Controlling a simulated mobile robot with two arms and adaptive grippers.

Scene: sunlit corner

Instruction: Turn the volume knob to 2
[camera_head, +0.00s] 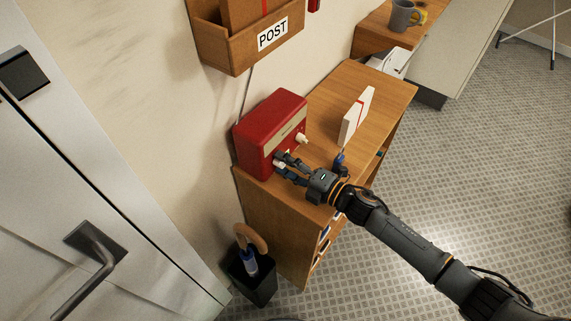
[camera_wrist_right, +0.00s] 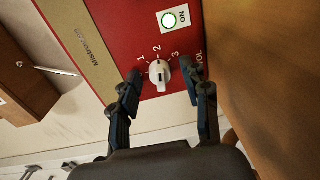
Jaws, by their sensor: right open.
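The red radio (camera_head: 262,128) stands on the wooden cabinet against the wall. In the right wrist view its red front (camera_wrist_right: 115,20) carries the white volume knob (camera_wrist_right: 159,72), with 1, 2 and 3 printed around it and "VOL" beside it. Which mark the knob points to is hard to tell. My right gripper (camera_wrist_right: 160,76) is open, with one fingertip on each side of the knob; I cannot tell whether they touch it. In the head view the right gripper (camera_head: 281,165) is at the radio's lower front and partly hides the knob. My left gripper is not in view.
A second pale knob (camera_head: 301,138) sticks out of the radio's front. An ON button (camera_wrist_right: 170,19) is near the volume knob. A white book (camera_head: 352,121) stands on the cabinet top (camera_head: 345,79). A POST box (camera_head: 227,49) hangs above; a dark bin (camera_head: 258,284) holds an umbrella below.

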